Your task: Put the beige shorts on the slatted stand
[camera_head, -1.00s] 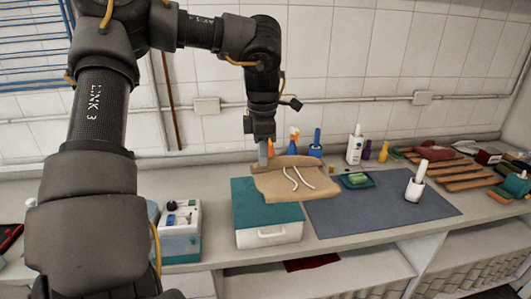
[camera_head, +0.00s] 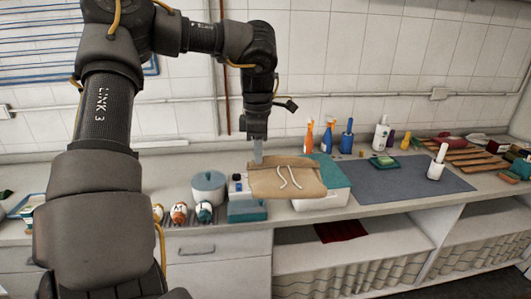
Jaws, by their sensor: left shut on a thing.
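The beige shorts (camera_head: 286,178) with white drawstrings hang spread out from my left gripper (camera_head: 257,155), which is shut on their upper left edge. They appear above the counter, in front of the teal-lidded white box (camera_head: 335,182), and cover part of it. A stand of brown wooden slats (camera_head: 462,158) lies at the far right of the counter, well apart from the shorts. My right gripper is not in view.
A teal-and-white container (camera_head: 247,208) stands below the shorts' left side. A round pot (camera_head: 208,188) and several small jars (camera_head: 179,213) are left of it. Spray bottles (camera_head: 327,137) stand behind. A grey-blue mat (camera_head: 400,185) holds a soap dish (camera_head: 384,161) and a white brush holder (camera_head: 437,166).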

